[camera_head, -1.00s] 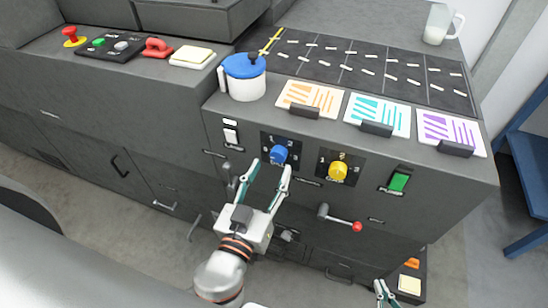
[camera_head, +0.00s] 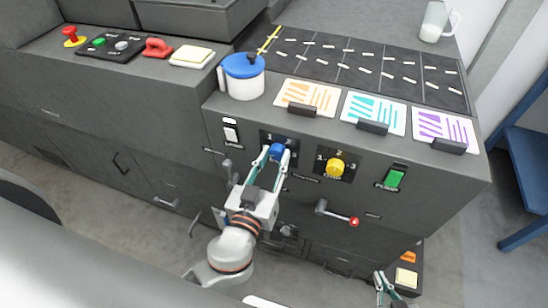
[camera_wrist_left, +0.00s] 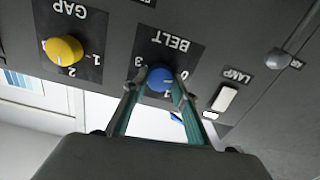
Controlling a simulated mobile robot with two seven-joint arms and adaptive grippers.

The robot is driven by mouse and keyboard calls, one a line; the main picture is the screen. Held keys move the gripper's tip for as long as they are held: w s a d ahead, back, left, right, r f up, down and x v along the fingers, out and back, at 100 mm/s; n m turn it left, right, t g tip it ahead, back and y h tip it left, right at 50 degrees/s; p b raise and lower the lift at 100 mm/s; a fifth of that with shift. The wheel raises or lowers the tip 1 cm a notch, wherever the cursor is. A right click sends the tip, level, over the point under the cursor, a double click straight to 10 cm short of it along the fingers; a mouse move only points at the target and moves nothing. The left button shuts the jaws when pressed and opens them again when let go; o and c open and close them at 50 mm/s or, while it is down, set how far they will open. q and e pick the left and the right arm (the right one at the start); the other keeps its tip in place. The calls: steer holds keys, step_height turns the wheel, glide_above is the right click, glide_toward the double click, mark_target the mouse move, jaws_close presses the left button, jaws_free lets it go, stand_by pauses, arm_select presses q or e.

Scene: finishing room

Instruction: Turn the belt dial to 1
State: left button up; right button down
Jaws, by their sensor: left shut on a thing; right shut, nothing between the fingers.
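The blue belt dial (camera_head: 277,151) is on a black plate on the front of the grey machine. In the left wrist view the blue dial (camera_wrist_left: 160,79) appears upside down under the word BELT, with numbers around it partly hidden by the fingers. My left gripper (camera_head: 276,156) is shut on the dial, one finger on each side; its fingers also show in the left wrist view (camera_wrist_left: 156,92). I cannot read the dial's setting with certainty. My right gripper (camera_head: 380,280) shows at the bottom right of the head view, shut and empty, away from the dial.
The yellow gap dial (camera_head: 335,166) sits right of the belt dial. A green pump switch (camera_head: 395,179), a red-tipped lever (camera_head: 353,221) and a white lamp switch (camera_head: 231,134) are on the same front. A blue-lidded tub (camera_head: 244,82) and several pattern cards stand above.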

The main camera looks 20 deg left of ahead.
arm_select(q)
steer(key=shift+m, duration=0.3)
steer(key=m+b, duration=0.1)
steer(key=m, duration=0.1)
steer(key=shift+m, duration=0.4)
steer(key=m, duration=0.2)
steer(key=shift+m, duration=0.4)
steer(key=m, duration=0.3)
steer(key=shift+d+m, duration=0.1)
steer(key=shift+m, duration=2.2)
steer(key=o, duration=1.1)
